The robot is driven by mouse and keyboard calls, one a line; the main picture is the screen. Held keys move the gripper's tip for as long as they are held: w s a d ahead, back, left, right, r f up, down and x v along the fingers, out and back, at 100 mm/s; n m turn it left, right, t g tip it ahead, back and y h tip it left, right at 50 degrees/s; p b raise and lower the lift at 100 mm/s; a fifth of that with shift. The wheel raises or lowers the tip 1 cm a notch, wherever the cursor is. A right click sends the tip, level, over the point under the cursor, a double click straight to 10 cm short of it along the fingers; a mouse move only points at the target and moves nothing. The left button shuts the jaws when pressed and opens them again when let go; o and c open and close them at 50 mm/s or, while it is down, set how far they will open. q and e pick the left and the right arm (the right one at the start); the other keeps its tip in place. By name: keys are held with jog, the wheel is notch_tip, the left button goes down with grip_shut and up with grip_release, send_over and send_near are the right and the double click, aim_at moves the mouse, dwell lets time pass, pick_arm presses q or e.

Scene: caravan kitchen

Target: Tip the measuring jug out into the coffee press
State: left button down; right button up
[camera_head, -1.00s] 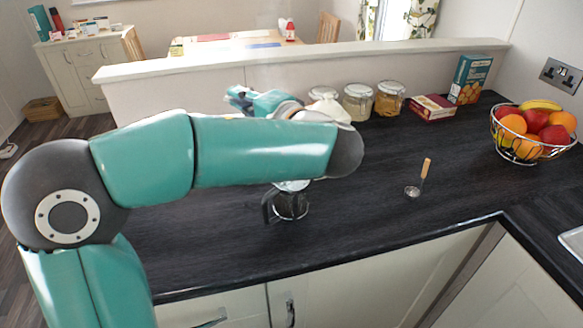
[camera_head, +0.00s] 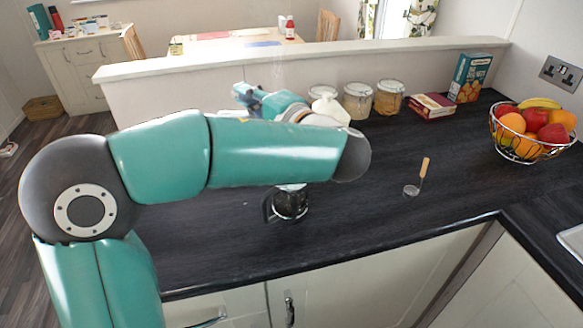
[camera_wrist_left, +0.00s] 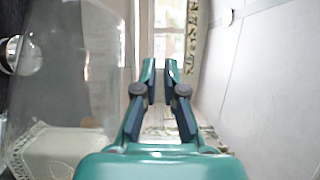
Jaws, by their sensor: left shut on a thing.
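The coffee press (camera_head: 290,203) stands upright on the dark counter below my left forearm, its top partly covered by the arm. My left gripper (camera_head: 243,94) is above the counter, beyond and up-left of the press, and partly hidden by my arm. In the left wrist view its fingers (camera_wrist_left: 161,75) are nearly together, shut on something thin. A large clear body, which looks like the measuring jug (camera_wrist_left: 75,75), fills the left of that view beside the fingers. Its handle and contents cannot be made out. My right gripper is not in view.
Lidded glass jars (camera_head: 389,98), a red box (camera_head: 432,106) and a teal box (camera_head: 470,77) stand along the back ledge (camera_head: 300,62). A wire fruit bowl (camera_head: 535,151) is at right. A wooden-handled scoop (camera_head: 423,170) lies right of the press. Counter around the scoop is clear.

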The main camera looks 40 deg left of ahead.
aim_at(221, 114)
pick_arm(q)
jog(key=s+a+f, duration=0.1)
jog(key=s+a+f+n+h+b, duration=0.1)
jog(key=a, duration=0.1)
jog(key=s+a+f+n+h+b, duration=0.1)
jog(key=shift+a+g, duration=0.25)
jog(key=shift+g, duration=0.05)
jog(key=shift+s+r+h, duration=0.1)
jog(key=shift+r+h, duration=0.15)
jog(key=shift+h, duration=0.05)
jog(key=shift+f+n, duration=0.15)
jog(key=shift+n, duration=0.15)
jog(key=shift+s+a+f+n+t+h+b, duration=0.85)
jog(key=shift+a+f+h+b, duration=0.85)
jog(key=shift+f+b, duration=1.4)
jog(key=shift+s+a+f+n+t+h+b, duration=0.5)
jog(key=shift+s+a+f+n+h+b, duration=0.8)
jog(key=shift+f+b, duration=1.75)
jog(key=shift+s+a+f+n+t+h+b, duration=0.6)
jog(key=shift+a+f+n+h+b, duration=0.65)
jog(key=shift+a+f+h+b, duration=1.35)
jog(key=shift+d+f+y+b, duration=0.35)
jog(key=shift+d+b, duration=0.25)
jog(key=shift+d, duration=0.2)
